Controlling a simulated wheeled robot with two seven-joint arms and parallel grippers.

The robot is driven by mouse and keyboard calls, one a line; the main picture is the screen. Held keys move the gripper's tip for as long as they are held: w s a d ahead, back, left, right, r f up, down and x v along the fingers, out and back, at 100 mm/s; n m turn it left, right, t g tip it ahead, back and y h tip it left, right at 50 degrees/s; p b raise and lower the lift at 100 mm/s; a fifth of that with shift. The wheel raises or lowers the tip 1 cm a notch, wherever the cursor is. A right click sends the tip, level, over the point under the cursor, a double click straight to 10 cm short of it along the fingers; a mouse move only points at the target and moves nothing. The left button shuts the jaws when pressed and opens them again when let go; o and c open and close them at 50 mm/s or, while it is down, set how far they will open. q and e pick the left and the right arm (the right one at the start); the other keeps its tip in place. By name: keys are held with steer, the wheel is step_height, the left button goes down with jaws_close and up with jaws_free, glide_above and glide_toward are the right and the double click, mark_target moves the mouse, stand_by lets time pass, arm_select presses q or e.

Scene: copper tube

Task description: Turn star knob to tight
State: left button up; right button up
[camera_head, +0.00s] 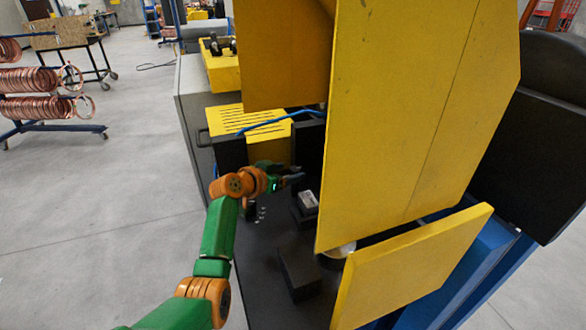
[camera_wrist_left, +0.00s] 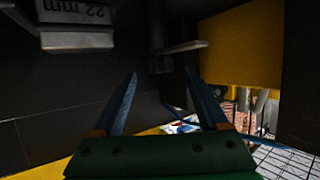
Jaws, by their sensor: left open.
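My left gripper (camera_head: 290,180) reaches into the dark space of the yellow and black machine, beside the slotted yellow cover. In the left wrist view its two fingers (camera_wrist_left: 163,85) stand apart with nothing between them. I cannot clearly make out a star knob in either view. A dark part with a pale grey bar (camera_wrist_left: 185,47) lies beyond the fingertips, but its shape is too dark to name. A block marked "22 mm" (camera_wrist_left: 75,14) shows upside down at the upper left. My right gripper is not in view.
A large yellow panel (camera_head: 410,110) stands right of my left arm, with a lower yellow panel (camera_head: 410,265) in front. The slotted yellow cover (camera_head: 250,118) and a blue hose (camera_head: 275,120) are close behind the gripper. Copper coils (camera_head: 35,95) hang at far left; the floor between is clear.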

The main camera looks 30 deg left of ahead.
mark_target(292, 171)
arm_select(q)
steer(key=shift+x, duration=1.55)
steer(key=shift+s, duration=0.15)
jaws_close()
